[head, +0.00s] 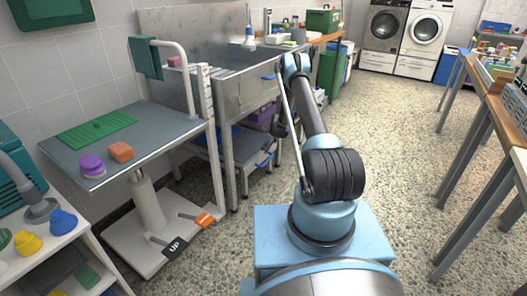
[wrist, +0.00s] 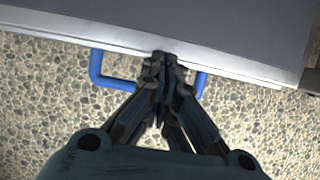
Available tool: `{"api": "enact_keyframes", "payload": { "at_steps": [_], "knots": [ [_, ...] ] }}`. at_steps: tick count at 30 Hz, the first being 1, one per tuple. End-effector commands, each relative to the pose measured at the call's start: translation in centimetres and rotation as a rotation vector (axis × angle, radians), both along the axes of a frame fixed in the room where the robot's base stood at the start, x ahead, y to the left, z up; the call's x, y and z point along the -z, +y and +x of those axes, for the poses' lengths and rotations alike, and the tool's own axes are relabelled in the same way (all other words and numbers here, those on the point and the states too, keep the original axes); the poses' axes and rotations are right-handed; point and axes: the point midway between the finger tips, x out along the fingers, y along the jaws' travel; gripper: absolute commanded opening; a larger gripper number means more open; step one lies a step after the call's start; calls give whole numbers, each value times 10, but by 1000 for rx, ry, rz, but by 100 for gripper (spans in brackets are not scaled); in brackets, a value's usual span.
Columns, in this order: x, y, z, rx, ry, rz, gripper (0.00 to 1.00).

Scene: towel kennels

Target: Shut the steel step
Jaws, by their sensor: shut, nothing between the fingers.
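The steel step (head: 238,158) is a low grey shelf under the wash tub in the head view, standing out from below it, with a blue handle on its front. In the wrist view its dark top (wrist: 200,30) and pale metal front edge fill the upper part. The blue handle (wrist: 97,72) shows on both sides of my gripper (wrist: 164,62), which hides its middle. My gripper is shut and empty, with its fingertips at the step's front edge between the handle's two ends. I cannot tell whether they touch it. In the head view my arm partly hides this area.
The steel wash tub (head: 230,84) stands above the step, with a purple bin (head: 262,116) beneath it. A grooming table (head: 150,128) with pedals is at the left. A wooden bench (head: 511,105) is at the right. The pebbled floor (head: 400,130) between is clear.

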Motion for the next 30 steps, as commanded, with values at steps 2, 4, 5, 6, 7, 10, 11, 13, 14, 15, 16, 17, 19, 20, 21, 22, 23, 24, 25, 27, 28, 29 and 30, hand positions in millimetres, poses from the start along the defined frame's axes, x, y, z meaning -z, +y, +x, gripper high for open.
{"api": "enact_keyframes", "payload": {
  "at_steps": [2,4,5,6,7,10,11,13,14,15,16,17,19,20,21,22,23,24,25,27,28,29,30],
  "knots": [
    [0,-13,-5,2,0,0,0],
    [-5,-20,-9,1,0,0,0],
    [-10,-21,-10,1,0,0,0],
    [-16,-24,-11,2,0,0,0],
    [-20,-25,-12,2,0,0,0],
    [-35,-31,-15,2,0,0,0],
    [-39,-32,-16,2,0,0,0],
    [-49,-35,-19,2,0,0,0],
    [-54,-36,-20,2,0,0,0],
    [-59,-38,-21,1,0,0,0],
    [-63,-39,-22,1,0,0,0],
    [-67,-40,-23,1,0,0,0],
    [-74,-43,-24,2,0,0,0],
    [-78,-44,-25,2,0,0,0],
    [-81,-45,-26,2,0,0,0],
    [-83,-46,-26,2,0,0,0],
    [-85,-47,-27,2,0,0,0],
    [-88,-47,-27,2,0,0,0],
    [-89,-48,-28,2,0,0,0],
    [-93,-49,-28,0,-1,-1,0],
    [-95,-49,-29,-1,-1,-1,0],
    [-97,-49,-29,-6,-2,-3,0],
    [-102,-50,-30,-14,-5,-6,0]
  ]
}}
